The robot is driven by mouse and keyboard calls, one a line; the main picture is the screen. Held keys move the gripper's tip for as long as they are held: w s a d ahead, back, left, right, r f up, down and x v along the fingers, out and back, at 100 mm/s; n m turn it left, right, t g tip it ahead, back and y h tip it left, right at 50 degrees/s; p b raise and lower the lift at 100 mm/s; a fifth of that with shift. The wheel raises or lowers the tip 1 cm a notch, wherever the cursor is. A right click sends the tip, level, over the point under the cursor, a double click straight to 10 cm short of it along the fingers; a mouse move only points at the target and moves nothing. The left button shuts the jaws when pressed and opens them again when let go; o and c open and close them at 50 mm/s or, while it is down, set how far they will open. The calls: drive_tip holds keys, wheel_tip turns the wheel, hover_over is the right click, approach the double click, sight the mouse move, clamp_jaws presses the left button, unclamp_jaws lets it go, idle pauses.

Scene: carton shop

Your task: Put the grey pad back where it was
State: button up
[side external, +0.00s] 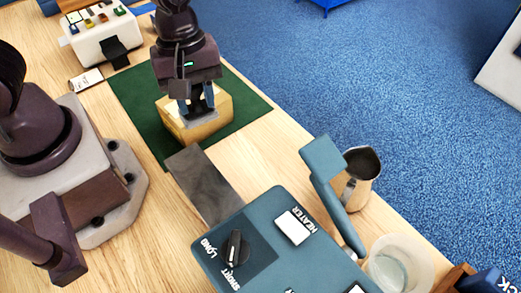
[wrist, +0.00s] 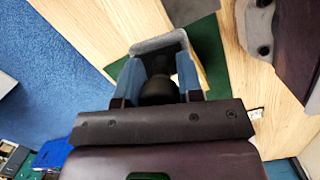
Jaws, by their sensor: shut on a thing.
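The grey pad (side external: 184,114) is at my gripper's fingertips, just over the top of a light tan box (side external: 213,121). I cannot tell if the pad touches the box. In the wrist view the pad (wrist: 160,43) shows as a fuzzy grey piece past the fingertips, with a dark rounded knob (wrist: 159,88) between the blue fingers. My gripper (side external: 196,106) is shut on the pad, seemingly by this knob, and points down. The fingers and the wrist hide part of the pad and box.
The box stands on a green mat (side external: 135,95). A flat dark-grey plate (side external: 203,185) lies in front, beside a blue-grey machine (side external: 270,235) with a raised arm. A metal pitcher (side external: 360,180) and a clear container (side external: 398,265) stand to the right. A white organiser (side external: 98,40) is behind.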

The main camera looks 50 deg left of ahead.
sight(186, 122)
drive_tip(key=s, duration=0.2)
drive_tip(key=s+d+f, duration=0.1)
drive_tip(key=shift+s+n, duration=0.15)
drive_tip(key=shift+n, duration=0.25)
drive_tip(key=shift+w+f+n, duration=0.2)
drive_tip(key=shift+n, duration=0.1)
drive_tip(key=w+d+f, duration=0.1)
drive_tip(key=w+f, duration=0.2)
drive_tip(key=w, duration=0.1)
drive_tip(key=w+d+f, duration=0.2)
drive_tip(key=w+f, duration=0.1)
drive_tip(key=w, duration=0.1)
drive_tip(key=w+d+f, duration=0.2)
drive_tip(key=w+f, duration=0.1)
drive_tip(key=w, duration=0.1)
drive_tip(key=shift+w+d+f, duration=0.1)
drive_tip(key=shift+d, duration=0.05)
drive_tip(key=shift+w+d+f, duration=0.1)
drive_tip(key=shift+w+f, duration=0.05)
drive_tip(key=shift+f, duration=0.1)
drive_tip(key=shift+w+f, duration=0.1)
drive_tip(key=shift+f, duration=1.5)
drive_tip(key=shift+f, duration=0.1)
drive_tip(key=o, duration=0.8)
drive_tip(key=shift+o, duration=0.2)
